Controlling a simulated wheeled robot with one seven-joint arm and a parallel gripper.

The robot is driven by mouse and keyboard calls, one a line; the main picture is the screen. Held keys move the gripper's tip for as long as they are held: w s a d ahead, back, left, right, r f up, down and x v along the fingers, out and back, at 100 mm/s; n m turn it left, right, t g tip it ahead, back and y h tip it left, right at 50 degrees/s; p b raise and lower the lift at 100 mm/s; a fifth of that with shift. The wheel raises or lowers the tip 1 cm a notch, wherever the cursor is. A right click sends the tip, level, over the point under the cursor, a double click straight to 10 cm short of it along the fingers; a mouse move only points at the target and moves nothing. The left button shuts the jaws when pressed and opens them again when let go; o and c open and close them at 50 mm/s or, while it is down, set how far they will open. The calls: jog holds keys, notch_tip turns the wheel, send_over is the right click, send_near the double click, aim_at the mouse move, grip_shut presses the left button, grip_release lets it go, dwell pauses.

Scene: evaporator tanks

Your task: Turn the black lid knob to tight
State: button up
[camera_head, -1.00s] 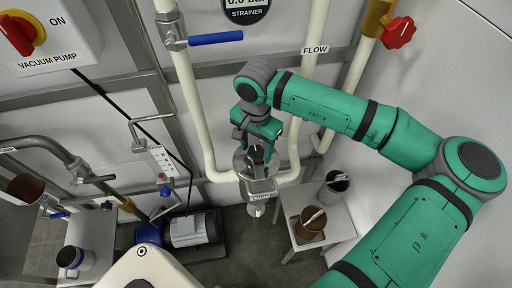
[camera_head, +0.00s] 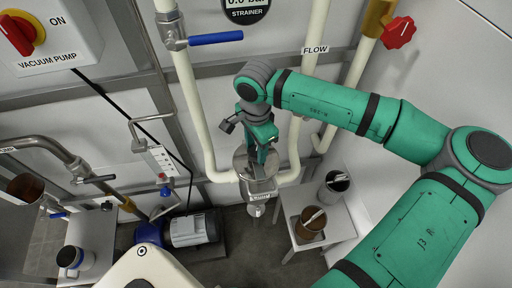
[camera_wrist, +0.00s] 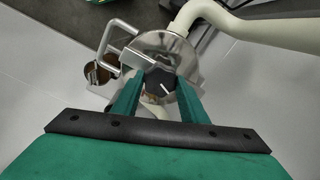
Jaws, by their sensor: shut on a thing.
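The black lid knob (camera_wrist: 158,82) sits on top of the round metal lid (camera_wrist: 170,45) of the strainer. It has a white pointer line, which in the wrist view slants toward the lower right. My gripper (camera_wrist: 157,92) is shut on the knob, with one green finger on each side of it. In the head view my gripper (camera_head: 262,150) comes down from above onto the strainer lid (camera_head: 243,163) and hides most of the knob. Lettering on the strainer body's label (camera_head: 262,195) is too small to read surely.
Cream pipes (camera_head: 205,135) run on both sides of the strainer. A blue-handled valve (camera_head: 215,39) is above left. A small white table (camera_head: 340,225) with two pots stands at the lower right. A pump (camera_head: 190,230) is on the floor at the left.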

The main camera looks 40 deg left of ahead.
jog(key=m, duration=2.3)
jog(key=shift+m, duration=0.3)
jog(key=m, duration=0.3)
jog(key=shift+m, duration=2.3)
